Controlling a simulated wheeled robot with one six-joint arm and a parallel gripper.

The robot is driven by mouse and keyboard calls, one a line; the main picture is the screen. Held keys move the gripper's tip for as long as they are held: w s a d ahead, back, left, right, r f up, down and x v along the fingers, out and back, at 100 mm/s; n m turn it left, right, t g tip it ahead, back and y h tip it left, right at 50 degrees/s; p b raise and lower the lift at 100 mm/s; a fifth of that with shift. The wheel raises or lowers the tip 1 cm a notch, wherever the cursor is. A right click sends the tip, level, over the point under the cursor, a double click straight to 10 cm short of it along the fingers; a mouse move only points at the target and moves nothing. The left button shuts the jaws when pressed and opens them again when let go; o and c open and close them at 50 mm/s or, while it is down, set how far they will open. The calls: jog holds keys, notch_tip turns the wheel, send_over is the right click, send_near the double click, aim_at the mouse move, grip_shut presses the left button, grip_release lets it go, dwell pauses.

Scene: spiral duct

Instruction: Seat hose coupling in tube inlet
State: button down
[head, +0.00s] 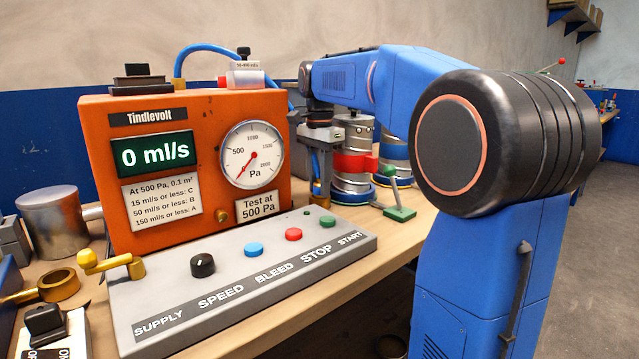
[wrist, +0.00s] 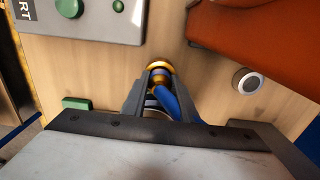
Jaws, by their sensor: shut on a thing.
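My gripper (head: 320,178) points down beside the right side of the orange Tindlevolt tester (head: 190,150). In the wrist view my gripper (wrist: 158,84) is shut on the hose coupling (wrist: 160,66), a brass-coloured ring end above the wooden bench. A blue hose (wrist: 178,102) runs from the coupling back between the fingers. In the head view the hose (head: 205,48) arches over the top of the tester. I cannot tell which part is the tube inlet. A round pale ring with a dark centre (wrist: 248,81) lies near the tester in the wrist view.
The grey control panel (head: 240,275) stands before the tester, whose display reads 0 ml/s. Metal cylinders with red and blue bands (head: 352,170) stand behind my gripper. A green-based lever (head: 398,205) is on the bench's right side. Bare bench lies below my gripper.

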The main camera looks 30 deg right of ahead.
aim_at(319, 178)
jog(key=shift+f, duration=0.15)
jog(key=c, duration=1.4)
grip_release()
notch_tip(319, 178, up, 12)
jog(key=shift+r, duration=0.2)
